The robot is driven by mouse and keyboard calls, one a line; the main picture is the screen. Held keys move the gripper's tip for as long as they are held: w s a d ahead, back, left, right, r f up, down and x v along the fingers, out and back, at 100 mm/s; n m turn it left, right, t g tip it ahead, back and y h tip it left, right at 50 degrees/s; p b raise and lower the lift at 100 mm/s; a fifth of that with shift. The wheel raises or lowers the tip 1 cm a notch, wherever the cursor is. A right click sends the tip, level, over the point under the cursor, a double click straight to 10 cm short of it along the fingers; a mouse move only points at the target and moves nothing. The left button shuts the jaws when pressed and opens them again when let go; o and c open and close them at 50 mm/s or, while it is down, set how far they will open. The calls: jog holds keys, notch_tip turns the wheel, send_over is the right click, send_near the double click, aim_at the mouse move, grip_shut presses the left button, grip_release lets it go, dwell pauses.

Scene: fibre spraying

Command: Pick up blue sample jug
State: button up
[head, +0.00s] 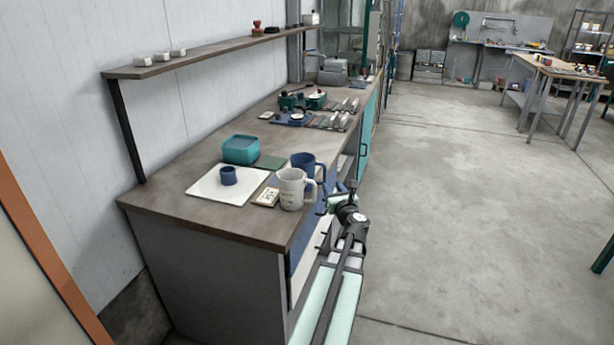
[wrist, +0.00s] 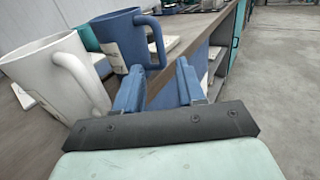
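The blue sample jug (head: 308,166) stands upright near the right edge of the bench, just behind a white jug (head: 291,188). In the wrist view the blue jug (wrist: 122,42) shows its handle on the right and a pale label. The white jug (wrist: 45,78) is nearer, to its left. My gripper (wrist: 160,68) is open, with two blue fingers apart and nothing between them. It is off the bench's right edge, close in front of the blue jug. The jug's handle appears beyond the gap between the fingertips; they do not look to be touching it.
On the bench (head: 165,211) are a small blue cup (head: 229,177) on a white mat (head: 204,188), a teal tub (head: 240,150) and a small card (head: 266,198). Several tools lie farther back. A shelf (head: 205,53) runs above.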

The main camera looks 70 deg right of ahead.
aim_at(325, 175)
jog(key=x, duration=0.9)
jog(key=shift+d, duration=0.15)
grip_shut()
dwell(1.3)
